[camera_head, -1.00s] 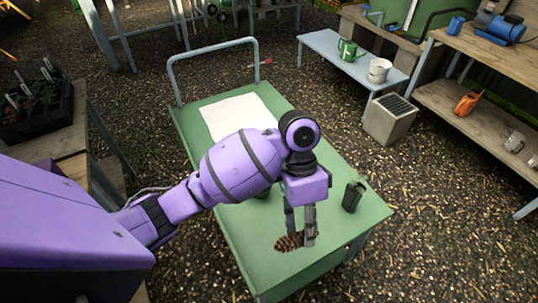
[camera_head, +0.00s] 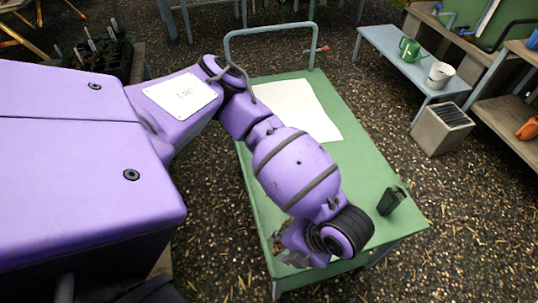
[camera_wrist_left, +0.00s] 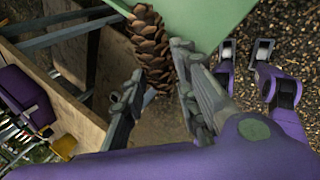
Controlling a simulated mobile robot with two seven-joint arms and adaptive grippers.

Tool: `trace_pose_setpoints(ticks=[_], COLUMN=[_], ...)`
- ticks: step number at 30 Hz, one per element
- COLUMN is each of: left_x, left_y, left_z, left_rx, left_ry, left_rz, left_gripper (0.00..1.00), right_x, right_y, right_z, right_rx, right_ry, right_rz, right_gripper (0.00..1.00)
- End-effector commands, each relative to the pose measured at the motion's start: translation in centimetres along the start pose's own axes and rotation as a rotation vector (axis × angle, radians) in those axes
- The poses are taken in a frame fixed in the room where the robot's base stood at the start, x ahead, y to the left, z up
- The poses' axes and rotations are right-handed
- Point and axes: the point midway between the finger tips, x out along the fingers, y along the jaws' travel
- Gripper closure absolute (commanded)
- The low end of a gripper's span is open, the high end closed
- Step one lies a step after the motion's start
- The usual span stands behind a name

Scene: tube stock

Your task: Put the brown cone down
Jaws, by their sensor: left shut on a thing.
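The brown cone (camera_wrist_left: 150,45) is a scaly pine cone, seen in the left wrist view between the two grey fingers of my left gripper (camera_wrist_left: 158,98). The gripper is shut on it. In the head view my left gripper (camera_head: 290,256) is near the front left corner of the green table (camera_head: 350,165), mostly hidden by my arm, and I cannot make out the cone there. In the wrist view the cone overlaps the green top's edge; I cannot tell if it touches. My right gripper (camera_wrist_left: 246,62) shows at the right of the wrist view, its fingers apart and empty.
On the table lie a white sheet (camera_head: 297,105) and a dark green container (camera_head: 391,200). A blue-grey bench (camera_head: 392,52) with a green watering can (camera_head: 410,48) and a white pot (camera_head: 440,74) stands behind. A grey box (camera_head: 440,130) stands right of the table.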

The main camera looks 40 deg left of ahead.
Motion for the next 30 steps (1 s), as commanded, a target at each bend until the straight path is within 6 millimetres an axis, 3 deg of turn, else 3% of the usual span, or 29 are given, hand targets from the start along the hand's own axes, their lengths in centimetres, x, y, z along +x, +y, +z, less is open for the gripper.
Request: trace_pose_setpoints(ticks=[10,15,26,30], left_x=[1.9,4.5,6.5,8.4], left_y=[-4.8,-7.2,-9.2,-10.1], left_z=[7.6,9.8,12.0,11.9], left_rx=[-0.002,-0.001,0.000,0.000], left_ry=[0.000,0.006,0.003,0.005], left_rz=[0.001,0.001,0.001,0.001], left_gripper=[0.96,0.96,0.96,0.96], right_x=[0.1,0.2,0.4,0.6], right_y=[0.3,0.6,1.1,1.0], right_z=[1.5,2.2,2.5,2.7], right_rx=[-0.001,-0.003,-0.005,-0.006], right_ry=[-0.021,-0.027,-0.025,-0.027], right_rz=[0.006,0.011,0.020,0.019], right_gripper=[0.53,0.53,0.53,0.53])
